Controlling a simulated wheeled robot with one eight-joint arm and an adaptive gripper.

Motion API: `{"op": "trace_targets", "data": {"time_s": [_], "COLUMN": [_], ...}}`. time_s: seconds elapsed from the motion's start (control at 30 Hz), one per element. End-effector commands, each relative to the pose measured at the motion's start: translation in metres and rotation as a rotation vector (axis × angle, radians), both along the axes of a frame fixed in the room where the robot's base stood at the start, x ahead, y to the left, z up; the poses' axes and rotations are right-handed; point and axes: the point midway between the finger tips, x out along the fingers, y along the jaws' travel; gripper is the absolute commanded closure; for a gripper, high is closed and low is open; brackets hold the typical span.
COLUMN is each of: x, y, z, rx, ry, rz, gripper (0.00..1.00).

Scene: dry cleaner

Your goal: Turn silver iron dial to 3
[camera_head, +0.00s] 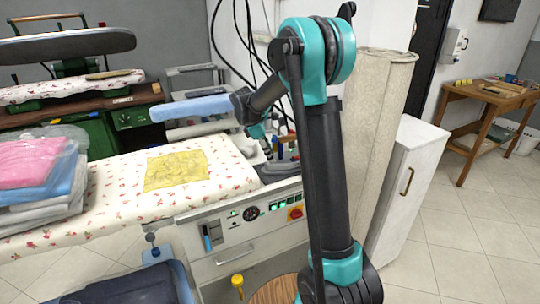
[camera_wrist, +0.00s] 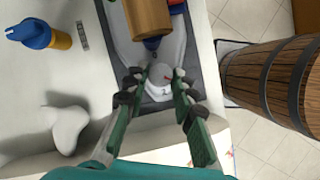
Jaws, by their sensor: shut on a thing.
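The silver iron (camera_wrist: 177,45) lies in a dark grey tray (camera_wrist: 197,72) in the wrist view. A brown wooden handle-like cylinder (camera_wrist: 150,18) covers part of it. The small round pale dial (camera_wrist: 160,73) has a red pointer mark, with a white plate and small dark markings just below it. The markings are too small to read surely. My gripper (camera_wrist: 158,79) has its two fingertips on the left and right sides of the dial, shut on it. In the head view, my arm hides most of the iron and the fingertips.
A white bottle (camera_wrist: 66,130) and a blue-topped yellow bottle (camera_wrist: 45,36) stand left of the tray. A wooden barrel (camera_wrist: 270,82) stands to the right. The floral ironing board (camera_head: 115,195) bears a yellow cloth (camera_head: 177,170) and bagged clothes (camera_head: 35,175). A white cabinet (camera_head: 408,190) stands right of my arm.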

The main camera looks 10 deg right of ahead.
Motion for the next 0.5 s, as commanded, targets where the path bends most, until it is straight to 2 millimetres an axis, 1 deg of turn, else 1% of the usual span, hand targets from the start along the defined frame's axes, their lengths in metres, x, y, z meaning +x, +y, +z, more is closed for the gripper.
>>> {"op": "trace_targets", "data": {"time_s": [0.2,0.5], "x": [0.0029,0.0044], "y": [-0.0004,-0.0008], "z": [-0.0001,0.0002], "rx": [0.001,0.000], "ry": [0.000,-0.001], "rz": [-0.188,-0.373], "gripper": [1.00,1.00]}}
